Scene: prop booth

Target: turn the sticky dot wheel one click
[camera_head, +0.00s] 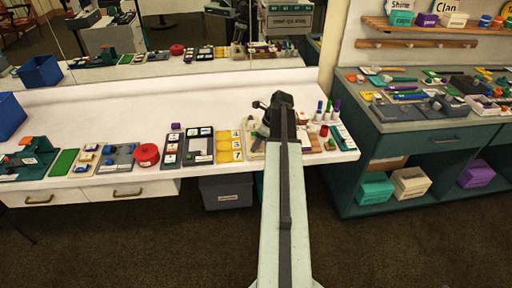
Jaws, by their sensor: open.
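My arm reaches forward over the white counter (100,177). My gripper (262,107), dark and small, is at the far end over the counter's right part, open, with nothing seen between its fingers. It is above a pale tray of small items, which my arm partly hides. I cannot make out for certain which thing is the sticky dot wheel. A round red object (147,154) lies left of the middle of the counter, well to the left of my gripper. Other small items beside and under my arm are too small or covered to name.
Yellow number cards (229,147) and dark panels stand left of my arm. Upright markers (322,111) stand close to its right. A blue bin (10,116) is at the far left. A mirror behind repeats the counter. A teal cabinet (430,144) with crowded goods is at right.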

